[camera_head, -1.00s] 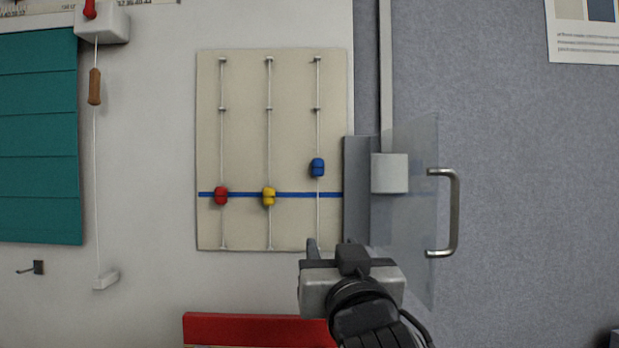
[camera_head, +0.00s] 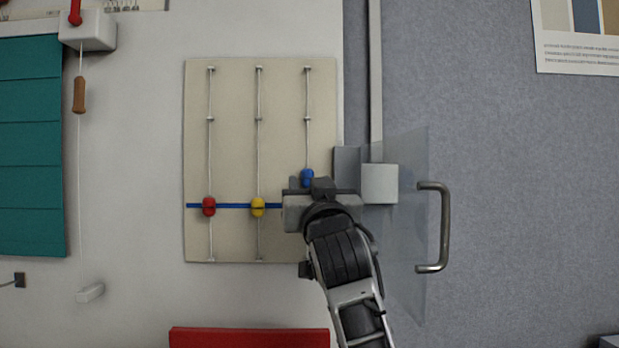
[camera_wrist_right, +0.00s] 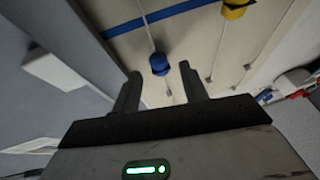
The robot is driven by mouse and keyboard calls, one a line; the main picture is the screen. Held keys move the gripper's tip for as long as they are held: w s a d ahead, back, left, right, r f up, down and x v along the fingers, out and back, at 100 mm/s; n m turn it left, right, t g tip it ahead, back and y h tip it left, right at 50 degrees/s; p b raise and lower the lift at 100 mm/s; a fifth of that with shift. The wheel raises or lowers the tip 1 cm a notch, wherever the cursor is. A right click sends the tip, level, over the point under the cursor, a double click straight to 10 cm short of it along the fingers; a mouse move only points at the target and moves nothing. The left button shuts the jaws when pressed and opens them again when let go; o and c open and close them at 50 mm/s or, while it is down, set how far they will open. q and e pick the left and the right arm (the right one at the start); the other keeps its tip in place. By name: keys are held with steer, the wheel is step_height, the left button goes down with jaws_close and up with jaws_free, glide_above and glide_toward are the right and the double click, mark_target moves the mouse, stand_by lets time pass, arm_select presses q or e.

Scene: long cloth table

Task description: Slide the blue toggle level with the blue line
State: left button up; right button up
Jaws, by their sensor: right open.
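The blue toggle (camera_head: 307,176) is on the right-hand cord of the beige board (camera_head: 233,90), a little above the blue line (camera_head: 232,206). My right gripper (camera_head: 307,186) is in front of the board at the toggle and hides part of it and the right end of the line. In the right wrist view the open fingers (camera_wrist_right: 160,72) stand one on each side of the blue toggle (camera_wrist_right: 159,63), which shows in the gap near the tips; I see no contact. The blue line (camera_wrist_right: 165,14) also shows there. My left gripper is out of view.
The red toggle (camera_head: 209,206) and yellow toggle (camera_head: 258,207) sit on the blue line. Right of the board are a grey-white block (camera_head: 380,183) and a clear panel with a metal handle (camera_head: 443,228). A red bar (camera_head: 250,337) lies below.

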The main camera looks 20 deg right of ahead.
steer(key=shift+x, duration=0.95)
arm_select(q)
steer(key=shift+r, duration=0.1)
arm_select(e)
jaws_close()
step_height(320, 180, down, 5)
steer(key=shift+f+b, duration=0.15)
steer(key=shift+b, duration=0.8)
jaws_free()
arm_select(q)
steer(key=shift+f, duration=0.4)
